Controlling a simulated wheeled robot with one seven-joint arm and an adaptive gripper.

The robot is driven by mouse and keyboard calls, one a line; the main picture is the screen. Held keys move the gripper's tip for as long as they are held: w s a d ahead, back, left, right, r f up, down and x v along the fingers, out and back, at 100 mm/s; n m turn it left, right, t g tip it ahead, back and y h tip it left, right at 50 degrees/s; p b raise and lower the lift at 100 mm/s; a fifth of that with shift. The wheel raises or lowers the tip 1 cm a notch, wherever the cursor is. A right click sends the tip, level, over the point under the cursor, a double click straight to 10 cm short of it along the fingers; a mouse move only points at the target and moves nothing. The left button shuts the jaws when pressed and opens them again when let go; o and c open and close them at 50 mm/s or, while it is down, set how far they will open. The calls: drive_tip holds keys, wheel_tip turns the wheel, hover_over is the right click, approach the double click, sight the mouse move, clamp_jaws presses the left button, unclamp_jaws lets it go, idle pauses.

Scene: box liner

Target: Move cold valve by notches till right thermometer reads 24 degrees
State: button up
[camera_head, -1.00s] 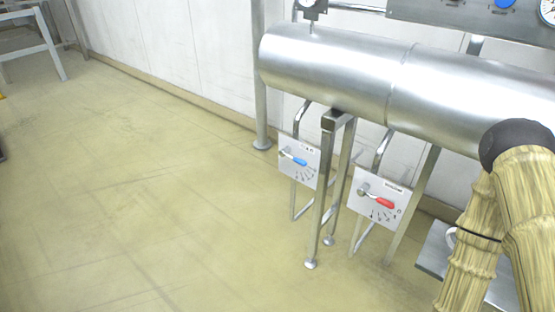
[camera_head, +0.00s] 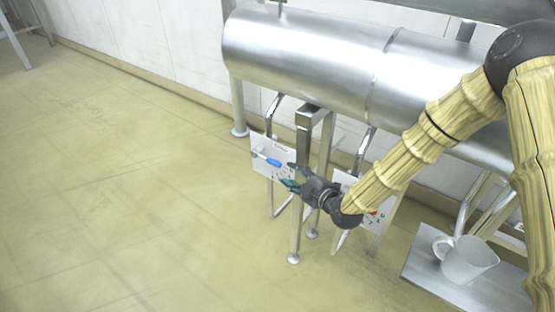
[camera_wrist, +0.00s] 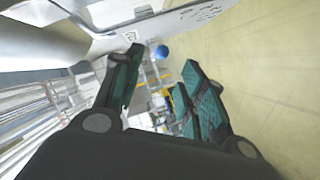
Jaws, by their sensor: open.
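The cold valve is a blue lever (camera_head: 272,162) on a white notched plate (camera_head: 261,172) below the steel tank. The lever points right and slightly down in the head view. Its blue end (camera_wrist: 161,52) shows between and just beyond my fingertips in the wrist view. My gripper (camera_head: 289,175) is open, just right of the lever, with nothing between its fingers. I cannot tell whether a finger touches the lever. The right thermometer is not in view now.
The large steel tank (camera_head: 300,52) spans above the valves. A steel leg (camera_head: 298,200) stands close to my gripper. A white pitcher (camera_head: 468,262) stands on a low metal shelf (camera_head: 425,262) at lower right. The floor on the left is clear.

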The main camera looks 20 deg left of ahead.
sight(279, 166)
drive_tip(key=p+x, duration=0.2)
drive_tip(key=x, duration=0.8)
drive_tip(key=shift+w+a+f, duration=0.15)
drive_tip(key=shift+a+f, duration=0.05)
drive_tip(key=shift+a, duration=0.05)
clamp_jaws()
